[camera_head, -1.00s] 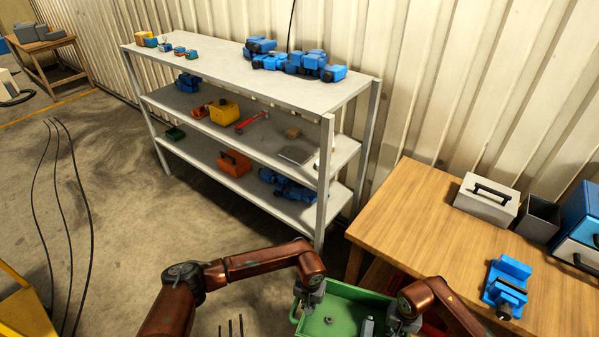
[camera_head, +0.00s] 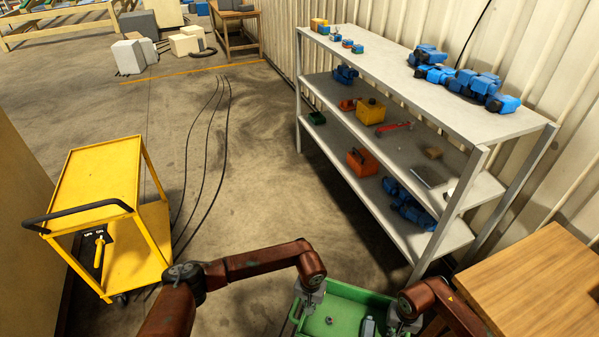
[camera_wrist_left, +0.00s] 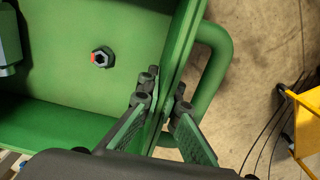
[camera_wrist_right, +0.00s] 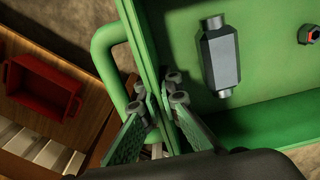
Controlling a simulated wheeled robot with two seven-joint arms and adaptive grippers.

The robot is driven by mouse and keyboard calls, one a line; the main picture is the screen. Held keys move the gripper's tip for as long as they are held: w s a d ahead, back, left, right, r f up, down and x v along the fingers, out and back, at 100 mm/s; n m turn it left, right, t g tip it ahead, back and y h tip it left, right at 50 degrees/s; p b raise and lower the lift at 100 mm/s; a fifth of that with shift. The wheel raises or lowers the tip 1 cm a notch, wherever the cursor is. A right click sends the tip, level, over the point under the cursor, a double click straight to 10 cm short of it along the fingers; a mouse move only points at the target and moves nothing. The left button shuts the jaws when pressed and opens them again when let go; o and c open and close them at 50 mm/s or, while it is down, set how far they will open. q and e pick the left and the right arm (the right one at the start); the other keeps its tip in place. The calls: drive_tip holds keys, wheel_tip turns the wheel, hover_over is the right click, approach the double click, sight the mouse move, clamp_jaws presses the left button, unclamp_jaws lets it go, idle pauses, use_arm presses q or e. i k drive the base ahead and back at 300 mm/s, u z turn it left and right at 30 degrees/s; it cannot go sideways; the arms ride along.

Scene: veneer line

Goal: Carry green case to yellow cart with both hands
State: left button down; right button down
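The green case (camera_head: 362,292) is an open tray in front of me at the bottom of the head view. It holds a dark grey fitting (camera_wrist_right: 218,58) and a small nut with a red centre (camera_wrist_left: 101,57). My left gripper (camera_head: 309,304) is shut on the case's left wall, one finger on each side, beside its tube handle (camera_wrist_left: 212,70). My right gripper (camera_head: 393,325) is shut on the opposite wall in the same way. The yellow cart (camera_head: 98,178) stands at the left, with a black push handle and a lower shelf. Its upper shelf looks empty.
A grey shelf rack (camera_head: 470,130) with blue parts and boxes stands at the right. A wooden table (camera_head: 540,285) is at the lower right. Dark cables (camera_head: 205,150) lie on the floor beyond the cart. Open floor lies between cart and rack.

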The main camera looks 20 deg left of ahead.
sight(99, 177)
drive_tip(key=u, duration=0.95)
drive_tip(key=i, duration=5.35)
drive_tip(key=u, duration=0.45)
